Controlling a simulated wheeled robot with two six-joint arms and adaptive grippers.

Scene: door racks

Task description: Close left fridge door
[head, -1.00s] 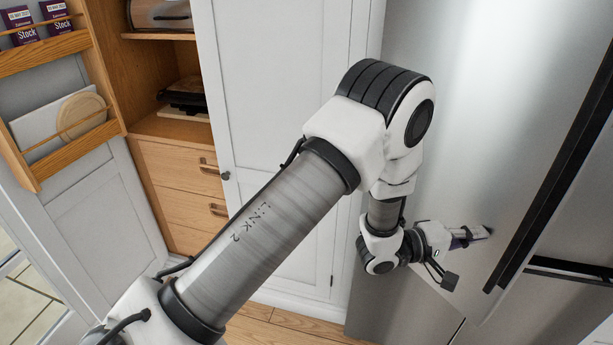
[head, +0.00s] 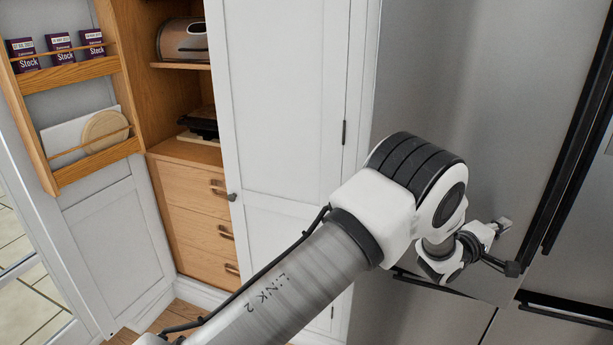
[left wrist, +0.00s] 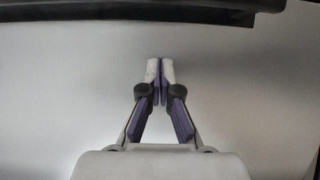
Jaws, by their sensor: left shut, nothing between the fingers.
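The left fridge door (head: 470,90) is a brushed steel panel at the right of the head view. Its long dark handle (head: 563,185) runs down its right edge, beside the right door's handle. The door looks flush or nearly flush with the right door; my arm hides part of its lower edge, so I cannot tell if a small gap remains. My left gripper (head: 503,224) is shut and empty, in front of the door's lower part, left of the handle. In the left wrist view its fingertips (left wrist: 160,63) meet before the grey panel, below the dark handle (left wrist: 150,14). My right gripper is out of view.
The right fridge door (head: 588,235) is at the far right, with lower drawers (head: 440,318) beneath. A white cupboard door (head: 285,100) stands left of the fridge. An open wooden cupboard (head: 195,215) and a door rack (head: 90,165) with stock boxes are farther left.

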